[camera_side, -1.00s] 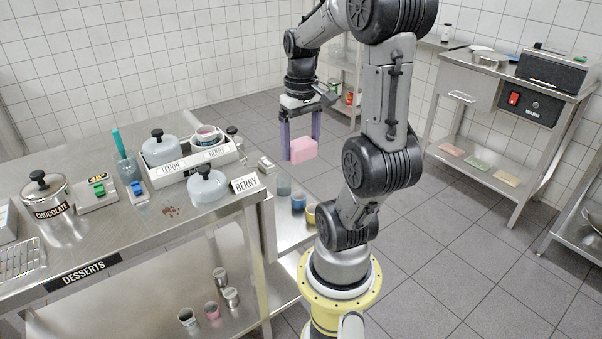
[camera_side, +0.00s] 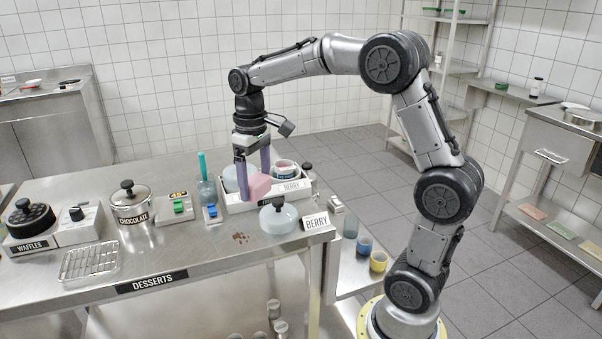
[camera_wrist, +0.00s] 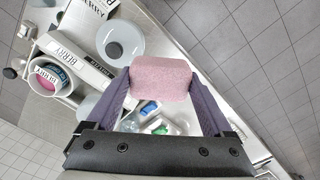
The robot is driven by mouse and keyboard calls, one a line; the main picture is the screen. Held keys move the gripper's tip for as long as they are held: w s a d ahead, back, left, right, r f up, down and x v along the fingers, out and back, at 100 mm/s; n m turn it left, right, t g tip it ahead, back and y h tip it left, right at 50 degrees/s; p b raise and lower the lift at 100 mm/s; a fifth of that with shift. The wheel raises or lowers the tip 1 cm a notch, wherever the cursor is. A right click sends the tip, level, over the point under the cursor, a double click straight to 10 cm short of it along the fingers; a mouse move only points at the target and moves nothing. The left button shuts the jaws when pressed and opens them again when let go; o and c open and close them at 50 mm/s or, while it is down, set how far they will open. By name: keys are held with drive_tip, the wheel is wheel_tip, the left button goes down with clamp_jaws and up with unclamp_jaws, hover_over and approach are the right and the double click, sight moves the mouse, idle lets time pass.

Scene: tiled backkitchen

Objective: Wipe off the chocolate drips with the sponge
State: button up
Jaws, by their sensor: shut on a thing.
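A pink sponge (camera_side: 257,186) is held between the purple fingers of my gripper (camera_side: 255,184), which is shut on it. It also shows in the wrist view (camera_wrist: 160,78), pinched between both fingers. My gripper holds it in the air above the desserts table (camera_side: 200,265), in front of the white tray. The brown chocolate drips (camera_side: 240,238) lie on the tabletop, in front of the lidded grey bowl and below my gripper. I cannot make out the drips in the wrist view.
A lidded bowl (camera_side: 279,217) and the BERRY sign (camera_side: 317,222) stand right of the drips. The white tray (camera_side: 301,188) is behind. The tabletop in front of the drips is clear.

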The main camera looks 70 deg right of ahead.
drive_tip(key=w+a+f+n, duration=0.1)
drive_tip(key=w+a, duration=0.2)
drive_tip(key=a, duration=0.1)
hover_over(242, 247)
drive_tip(key=shift+f, duration=5.4)
drive_tip(key=shift+w+d+f, duration=0.1)
drive_tip(key=shift+f, duration=0.7)
drive_tip(key=shift+w+d, duration=2.7)
drive_tip(key=shift+d, duration=0.05)
drive_tip(key=shift+s+a, duration=2.85)
drive_tip(key=shift+a, duration=0.05)
wheel_tip(242, 247, up, 8)
drive_tip(key=shift+f, duration=0.1)
